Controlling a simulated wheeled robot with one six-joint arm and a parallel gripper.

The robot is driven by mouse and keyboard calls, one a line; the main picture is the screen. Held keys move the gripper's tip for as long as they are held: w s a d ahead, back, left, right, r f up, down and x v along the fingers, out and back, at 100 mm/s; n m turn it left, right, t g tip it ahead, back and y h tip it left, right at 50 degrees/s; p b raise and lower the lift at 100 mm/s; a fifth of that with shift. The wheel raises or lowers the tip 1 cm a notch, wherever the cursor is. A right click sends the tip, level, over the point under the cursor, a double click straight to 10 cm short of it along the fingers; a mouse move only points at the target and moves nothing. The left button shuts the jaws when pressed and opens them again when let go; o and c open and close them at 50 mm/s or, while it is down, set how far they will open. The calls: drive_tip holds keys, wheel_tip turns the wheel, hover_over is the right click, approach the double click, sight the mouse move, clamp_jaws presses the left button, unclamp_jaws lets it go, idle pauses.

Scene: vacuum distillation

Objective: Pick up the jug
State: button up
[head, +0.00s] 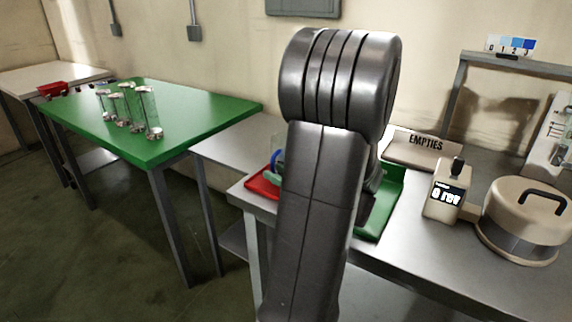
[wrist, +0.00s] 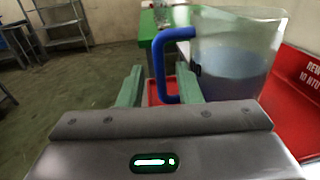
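The jug (wrist: 235,65) is clear with a blue handle (wrist: 158,70) and looks bluish inside. It fills the upper right of the wrist view. In the head view only a sliver of it and its blue handle (head: 279,158) show behind my arm. My gripper (wrist: 160,82) is open, with one green finger on each side of the handle in the wrist view. The fingers look apart from the handle, but I cannot tell whether the handle is fully between them. In the head view my arm hides most of the gripper and jug.
A red tray (head: 262,186) and a green tray (head: 384,205) lie on the metal bench, partly behind my arm. An EMPTIES sign (head: 424,144), a counter reading 0 rev (head: 446,192) and a lidded round pot (head: 522,220) stand right. A green table (head: 190,110) holds several glass cylinders.

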drive_tip(key=shift+x, duration=1.15)
clamp_jaws()
idle(0.5)
